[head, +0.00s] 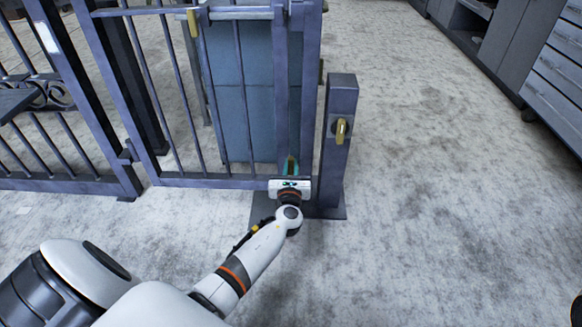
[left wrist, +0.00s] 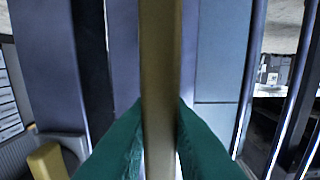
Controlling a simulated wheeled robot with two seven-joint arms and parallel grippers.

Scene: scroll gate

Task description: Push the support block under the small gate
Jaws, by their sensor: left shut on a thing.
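The small gate (head: 237,90) is a dark blue-grey barred frame, standing upright beside a short post (head: 337,150). My left gripper (head: 290,167) is at the lower right of the gate, its teal fingers shut on a brass-coloured handle. In the left wrist view the handle (left wrist: 160,70) is an upright bar between the green fingers (left wrist: 160,118). I cannot make out a support block under the gate; my gripper and arm cover part of the gate's lower right corner. My right gripper is not in view.
A brass catch (head: 341,130) sits on the post, and another brass piece (head: 192,22) is on the gate's upper part. A blue-grey cabinet (head: 245,110) stands behind the bars. Fixed fence panels (head: 60,180) are at left. Grey drawers (head: 555,75) line the far right; carpet between is clear.

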